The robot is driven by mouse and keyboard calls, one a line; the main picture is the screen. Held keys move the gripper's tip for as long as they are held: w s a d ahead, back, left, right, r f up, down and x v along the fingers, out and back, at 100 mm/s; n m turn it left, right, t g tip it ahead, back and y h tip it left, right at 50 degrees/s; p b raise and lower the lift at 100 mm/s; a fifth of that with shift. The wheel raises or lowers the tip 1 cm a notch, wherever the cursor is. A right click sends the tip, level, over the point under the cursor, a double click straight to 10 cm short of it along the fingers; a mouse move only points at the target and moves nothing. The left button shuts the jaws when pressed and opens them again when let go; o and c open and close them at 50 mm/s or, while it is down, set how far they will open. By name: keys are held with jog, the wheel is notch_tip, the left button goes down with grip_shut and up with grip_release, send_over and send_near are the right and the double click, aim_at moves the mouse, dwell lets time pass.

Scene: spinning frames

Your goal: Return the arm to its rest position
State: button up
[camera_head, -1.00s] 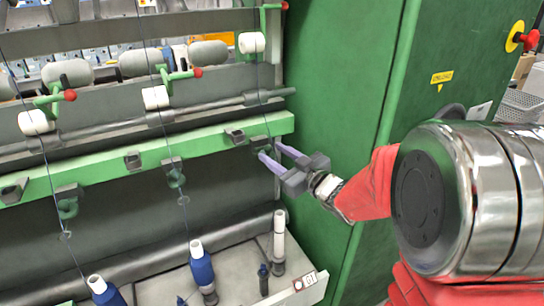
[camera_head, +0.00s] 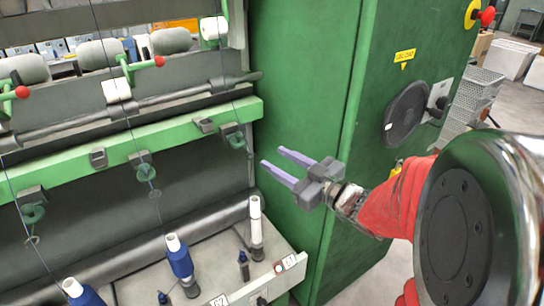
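My gripper (camera_head: 288,164) is in front of the green side panel (camera_head: 299,110) of the spinning frame. Its two purple fingers are apart, with nothing visible between them. It points left toward the green rail (camera_head: 130,152), with a gap between the fingertips and the rail's right end. My red-sleeved arm reaches in from the right edge, and its large metal joint fills the lower right.
Blue bobbins (camera_head: 179,257) and a white bobbin (camera_head: 255,217) stand on spindles below the rail. Green arms with red knobs (camera_head: 159,62) are above. A red button (camera_head: 488,16) is on the cabinet. Grey crates (camera_head: 470,95) stand behind at right.

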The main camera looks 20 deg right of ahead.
jog(key=shift+s+d, duration=0.1)
jog(key=shift+s, duration=0.1)
dwell(0.5)
jog(key=s+a+f+m+g, duration=0.4)
jog(key=s+f+m+g, duration=0.1)
jog(key=s, duration=0.1)
jog(key=s+a+f+m+g, duration=0.4)
jog(key=s+f+g, duration=0.1)
jog(key=s+f, duration=0.15)
jog(key=s+d+m+g+h, duration=0.25)
jog(key=s+d+h, duration=0.2)
jog(key=s, duration=0.25)
notch_tip(320, 180, up, 8)
jog(key=s+n+t+h, duration=0.1)
jog(key=n+t+h, duration=0.1)
jog(key=n+h, duration=0.1)
jog(key=shift+s+a+n, duration=0.15)
jog(key=shift+a+n, duration=0.3)
